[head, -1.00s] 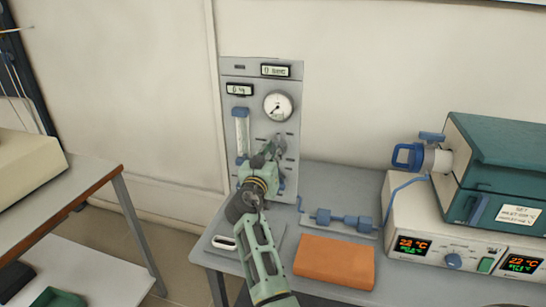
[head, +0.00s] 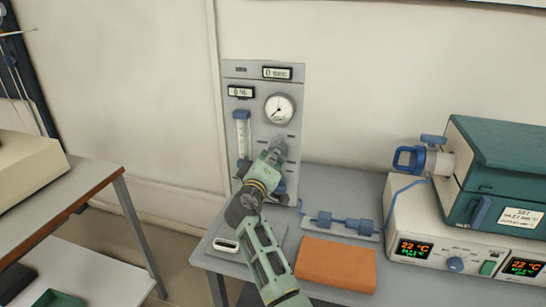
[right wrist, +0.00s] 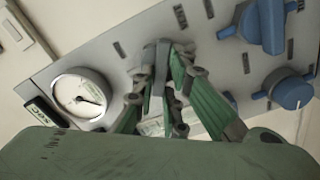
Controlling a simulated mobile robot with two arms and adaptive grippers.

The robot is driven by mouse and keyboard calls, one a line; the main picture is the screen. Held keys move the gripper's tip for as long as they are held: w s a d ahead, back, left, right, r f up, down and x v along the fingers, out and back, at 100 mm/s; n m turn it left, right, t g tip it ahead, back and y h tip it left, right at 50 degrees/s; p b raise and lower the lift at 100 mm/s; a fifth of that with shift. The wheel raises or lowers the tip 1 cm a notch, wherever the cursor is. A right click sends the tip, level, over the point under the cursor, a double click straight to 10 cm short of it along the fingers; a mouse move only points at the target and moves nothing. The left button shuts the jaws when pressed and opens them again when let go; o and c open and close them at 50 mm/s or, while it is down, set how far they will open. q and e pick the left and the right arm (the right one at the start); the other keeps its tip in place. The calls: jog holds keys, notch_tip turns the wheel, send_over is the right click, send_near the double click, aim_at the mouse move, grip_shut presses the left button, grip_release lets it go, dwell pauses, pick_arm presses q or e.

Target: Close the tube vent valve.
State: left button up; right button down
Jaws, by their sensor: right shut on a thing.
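The grey control panel (head: 237,105) stands upright against the wall at the back of the table. My right gripper (head: 279,149) is at the middle right of its face, below the round gauge (head: 279,109). In the right wrist view the right gripper (right wrist: 165,52) is shut on a small grey valve handle (right wrist: 153,58) on the panel. The fingers hide much of the handle, so its exact angle is unclear. My left gripper is not in view.
Blue knobs (right wrist: 292,90) sit on the panel beside the gripper. A flow tube (head: 242,132) is at the panel's left. An orange block (head: 335,263), a blue inline fitting (head: 341,222) and a furnace (head: 500,160) stand to the right on the table.

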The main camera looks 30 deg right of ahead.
jog(key=shift+n+p, duration=1.2)
jog(key=shift+n, duration=1.8)
jog(key=shift+f+n, duration=0.1)
jog(key=shift+n, duration=0.2)
jog(key=c, duration=1.8)
grip_release()
jog(key=shift+w+a, duration=0.1)
jog(key=shift+f, duration=0.1)
jog(key=v, duration=1.2)
